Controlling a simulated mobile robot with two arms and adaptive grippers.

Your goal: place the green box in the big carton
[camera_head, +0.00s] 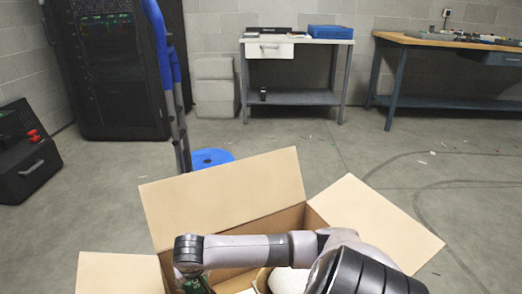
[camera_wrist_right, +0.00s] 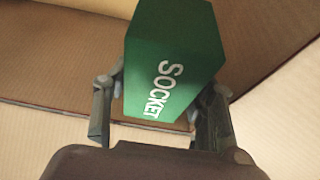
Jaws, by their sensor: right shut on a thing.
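The big carton (camera_head: 222,200) stands open in front of me in the head view, its flaps spread outward. My right arm reaches across it from the lower right. My right gripper (camera_wrist_right: 168,90) is shut on the green box (camera_wrist_right: 170,50), which carries the white word SOCKET, with one finger on each side. In the wrist view, brown carton walls and a pale floor lie behind the box, which is tilted. In the head view only a sliver of the green box (camera_head: 196,286) shows, low at the carton's left side. I cannot tell whether it touches the carton floor. My left gripper is out of view.
A whitish item (camera_head: 288,281) lies in the carton, partly hidden by my arm. The floor to the right is mostly clear.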

